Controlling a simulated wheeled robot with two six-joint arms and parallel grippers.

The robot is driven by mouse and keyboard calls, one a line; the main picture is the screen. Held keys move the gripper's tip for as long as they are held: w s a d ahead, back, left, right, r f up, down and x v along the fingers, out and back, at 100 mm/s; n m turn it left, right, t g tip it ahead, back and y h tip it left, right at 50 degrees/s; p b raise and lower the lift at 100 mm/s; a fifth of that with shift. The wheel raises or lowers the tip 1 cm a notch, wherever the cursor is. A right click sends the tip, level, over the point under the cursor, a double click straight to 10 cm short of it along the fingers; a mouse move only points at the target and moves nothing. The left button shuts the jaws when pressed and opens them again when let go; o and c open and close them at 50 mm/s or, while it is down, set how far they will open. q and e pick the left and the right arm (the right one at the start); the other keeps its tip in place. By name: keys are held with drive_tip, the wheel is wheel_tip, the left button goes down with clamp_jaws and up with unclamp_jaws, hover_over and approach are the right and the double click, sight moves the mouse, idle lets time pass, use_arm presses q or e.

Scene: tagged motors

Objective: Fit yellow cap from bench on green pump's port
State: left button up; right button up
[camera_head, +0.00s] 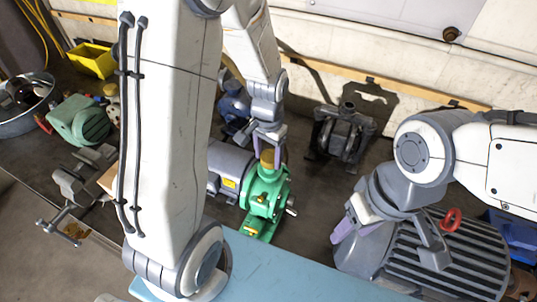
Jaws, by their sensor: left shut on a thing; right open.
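The green pump (264,196) stands on the bench near the middle, joined to a grey-blue motor (228,164) on its left. My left gripper (268,153) reaches down from above and is shut on the yellow cap (267,160). The cap is at the top of the pump, over the port, which it hides. I cannot tell whether the cap is seated or just above it. My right gripper (388,238) is open and empty, over the left end of a large ribbed grey motor (455,262).
A dark grey pump (341,138) stands behind, near the wall. A small blue pump (234,103) is partly behind my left arm. At left are a green housing (80,122), a yellow bin (92,60), a metal bowl (22,128) and a vise (78,186). A blue mat (300,275) lies in front.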

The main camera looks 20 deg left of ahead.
use_arm(q)
drive_tip(key=shift+f+b, duration=1.15)
drive_tip(key=shift+f, duration=0.5)
drive_tip(key=o, duration=1.4)
drive_tip(key=shift+c, duration=0.2)
drive_tip(key=shift+r, duration=0.1)
wheel_tip(320, 180, up, 6)
drive_tip(key=p, duration=0.5)
drive_tip(key=shift+p, duration=0.4)
drive_tip(key=shift+r, duration=0.1)
